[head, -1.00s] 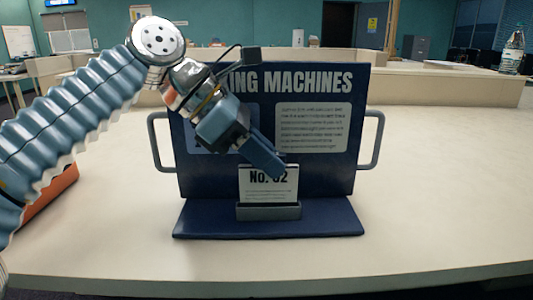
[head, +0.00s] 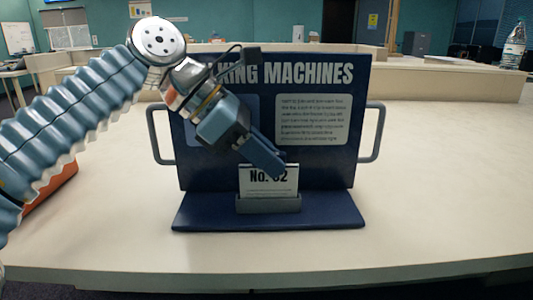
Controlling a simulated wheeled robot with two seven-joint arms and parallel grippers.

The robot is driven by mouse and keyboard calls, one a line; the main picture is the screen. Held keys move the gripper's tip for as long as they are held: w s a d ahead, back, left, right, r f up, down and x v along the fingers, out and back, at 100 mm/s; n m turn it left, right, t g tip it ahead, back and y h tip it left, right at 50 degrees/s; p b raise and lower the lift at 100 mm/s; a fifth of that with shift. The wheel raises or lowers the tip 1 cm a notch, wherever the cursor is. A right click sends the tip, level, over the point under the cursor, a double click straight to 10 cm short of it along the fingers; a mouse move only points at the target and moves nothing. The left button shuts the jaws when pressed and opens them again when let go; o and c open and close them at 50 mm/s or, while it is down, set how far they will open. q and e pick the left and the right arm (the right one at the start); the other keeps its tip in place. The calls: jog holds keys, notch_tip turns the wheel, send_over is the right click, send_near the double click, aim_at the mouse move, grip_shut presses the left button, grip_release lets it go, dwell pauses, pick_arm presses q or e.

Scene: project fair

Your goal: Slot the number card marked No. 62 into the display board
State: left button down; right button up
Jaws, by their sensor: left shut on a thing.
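The dark blue display board (head: 315,165) stands upright on its base on the table, with a grey handle on each side. The white number card (head: 265,187), its number partly covered by a finger, stands upright at the grey holder (head: 268,205) on the board's base. The card's lower edge is hidden behind the holder's front. My left gripper (head: 281,170) reaches in from the upper left and is shut on the card's top edge. My right gripper is not in view.
An orange thing (head: 50,187) lies partly hidden behind my left arm. A bottle (head: 513,47) stands at the back right on a raised ledge.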

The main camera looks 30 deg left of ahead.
pick_arm(q)
jog(key=shift+f, duration=0.8)
dwell(1.4)
jog(key=c, duration=1)
grip_release()
jog(key=shift+o, duration=0.2)
jog(key=shift+r+p, duration=0.95)
jog(key=shift+r, duration=2.85)
